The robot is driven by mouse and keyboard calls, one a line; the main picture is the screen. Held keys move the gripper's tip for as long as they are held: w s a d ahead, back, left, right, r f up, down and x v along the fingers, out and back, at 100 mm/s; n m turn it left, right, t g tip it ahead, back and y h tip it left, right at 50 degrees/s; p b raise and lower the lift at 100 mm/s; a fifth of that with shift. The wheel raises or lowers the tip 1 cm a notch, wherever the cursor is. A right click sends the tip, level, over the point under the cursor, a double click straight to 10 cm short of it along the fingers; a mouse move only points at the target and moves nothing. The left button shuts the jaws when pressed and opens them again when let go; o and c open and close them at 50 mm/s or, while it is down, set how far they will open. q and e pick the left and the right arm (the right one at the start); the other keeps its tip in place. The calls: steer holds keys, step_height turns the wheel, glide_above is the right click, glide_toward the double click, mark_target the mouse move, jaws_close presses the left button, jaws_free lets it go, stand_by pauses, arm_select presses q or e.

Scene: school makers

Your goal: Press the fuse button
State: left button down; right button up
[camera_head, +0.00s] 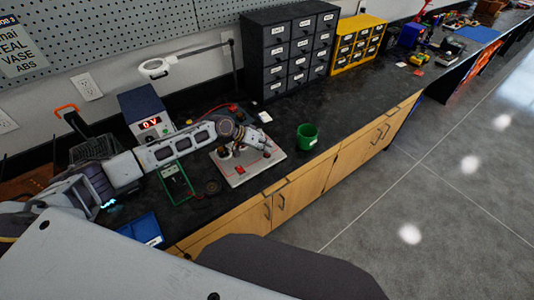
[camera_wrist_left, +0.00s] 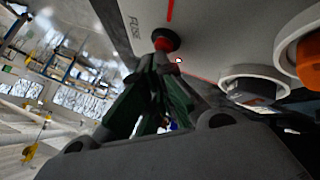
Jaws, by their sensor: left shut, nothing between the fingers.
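The fuse button is a red knob (camera_wrist_left: 166,40) with a dark base on a pale panel, beside the printed word FUSE in the left wrist view. In the head view the panel (camera_head: 238,180) lies on the dark bench below my left gripper (camera_head: 268,147). My left gripper also shows in the wrist view (camera_wrist_left: 160,62), its dark fingers together and empty. Its fingertips are right at the button's near edge; I cannot tell whether they touch it. In the head view the gripper partly covers the panel. My right gripper is not in view.
A green cup (camera_head: 307,137) stands right of the panel. A power supply (camera_head: 147,112) reading 0 V and a green-framed board (camera_head: 176,182) are to the left. A magnifier lamp (camera_head: 157,68) and black drawers (camera_head: 290,55) stand behind. A blue tray (camera_head: 143,230) lies near the front edge.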

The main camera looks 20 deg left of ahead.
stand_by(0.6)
arm_select(q)
steer(key=shift+r+p, duration=0.85)
steer(key=shift+r, duration=0.15)
step_height(320, 180, up, 5)
steer(key=p, duration=0.4)
stand_by(0.3)
steer(key=shift+s+f, duration=0.1)
steer(key=shift+f, duration=0.1)
stand_by(0.4)
